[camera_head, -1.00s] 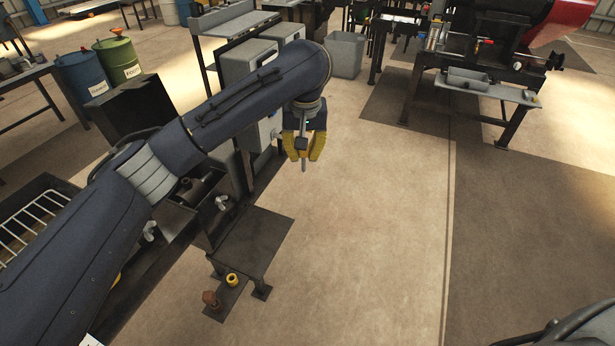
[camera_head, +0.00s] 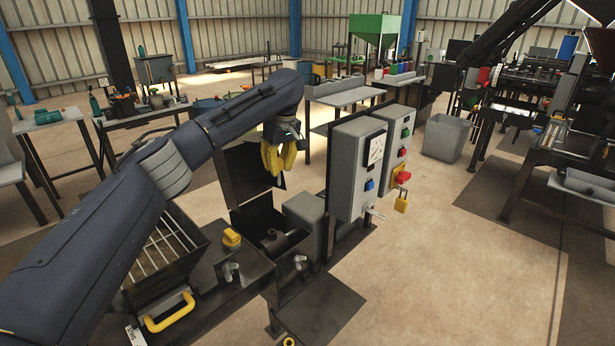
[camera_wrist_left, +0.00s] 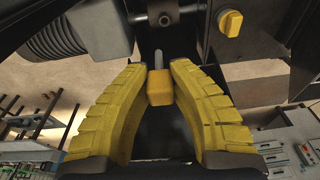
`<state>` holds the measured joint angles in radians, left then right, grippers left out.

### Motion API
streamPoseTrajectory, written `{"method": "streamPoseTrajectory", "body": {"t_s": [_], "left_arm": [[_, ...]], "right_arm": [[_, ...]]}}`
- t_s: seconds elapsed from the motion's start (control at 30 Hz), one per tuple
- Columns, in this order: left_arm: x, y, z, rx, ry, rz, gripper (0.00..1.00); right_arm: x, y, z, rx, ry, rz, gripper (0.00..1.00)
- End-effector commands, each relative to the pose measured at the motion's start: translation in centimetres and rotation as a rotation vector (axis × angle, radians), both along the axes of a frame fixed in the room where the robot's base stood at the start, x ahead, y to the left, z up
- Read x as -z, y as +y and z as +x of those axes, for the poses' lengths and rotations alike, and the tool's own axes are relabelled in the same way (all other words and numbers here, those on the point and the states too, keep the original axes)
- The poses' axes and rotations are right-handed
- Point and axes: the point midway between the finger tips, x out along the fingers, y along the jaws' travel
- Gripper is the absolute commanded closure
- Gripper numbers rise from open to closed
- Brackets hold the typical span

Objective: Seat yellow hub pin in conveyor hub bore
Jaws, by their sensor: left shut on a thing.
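My left gripper (camera_head: 278,160) has yellow ribbed fingers and hangs above the dark press area in the head view. In the left wrist view its fingers (camera_wrist_left: 160,90) are shut on the yellow hub pin (camera_wrist_left: 159,88), a yellow block head with a grey shank pointing away from the gripper. In the head view the fingers hide the pin. A dark shaft with a round collar (camera_wrist_left: 165,19) lies beyond the shank tip in the wrist view; it may be the conveyor hub, and a gap shows between them. My right gripper is not in view.
A yellow knob (camera_wrist_left: 230,22) sits beside the shaft. Grey control boxes (camera_head: 357,165) with a yellow padlock (camera_head: 401,203) stand right of the gripper. A wire-rack bin (camera_head: 160,250) and yellow handle (camera_head: 169,312) are at lower left. Open floor lies to the right.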

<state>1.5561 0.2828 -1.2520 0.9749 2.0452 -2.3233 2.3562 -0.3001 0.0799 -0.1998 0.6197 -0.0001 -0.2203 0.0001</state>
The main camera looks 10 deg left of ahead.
Motion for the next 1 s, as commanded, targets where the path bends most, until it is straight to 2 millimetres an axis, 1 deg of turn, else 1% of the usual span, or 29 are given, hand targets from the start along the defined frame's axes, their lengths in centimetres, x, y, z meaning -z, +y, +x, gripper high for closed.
{"method": "streamPoseTrajectory", "body": {"t_s": [0.03, 0.1, 0.2, 0.3, 0.47, 1.0], "left_arm": [[-0.2, 1.0, 0.2, -0.026, -0.001, 0.000, 1.00], [-0.3, 2.0, 0.3, -0.055, -0.002, -0.001, 1.00], [-0.5, 3.1, 0.5, -0.082, -0.003, -0.003, 1.00], [-0.6, 3.7, 0.6, -0.099, -0.004, -0.003, 1.00], [-0.6, 4.0, 0.6, -0.108, -0.004, -0.004, 1.00], [-0.7, 3.8, 0.4, -0.093, -0.007, -0.001, 1.00]], "right_arm": [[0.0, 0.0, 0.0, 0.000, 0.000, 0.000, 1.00], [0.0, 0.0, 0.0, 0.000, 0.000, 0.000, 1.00], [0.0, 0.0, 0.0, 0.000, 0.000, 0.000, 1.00], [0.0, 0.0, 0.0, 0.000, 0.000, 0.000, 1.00], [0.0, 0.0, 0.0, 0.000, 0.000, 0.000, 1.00], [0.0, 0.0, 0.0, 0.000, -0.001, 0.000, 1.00]]}}
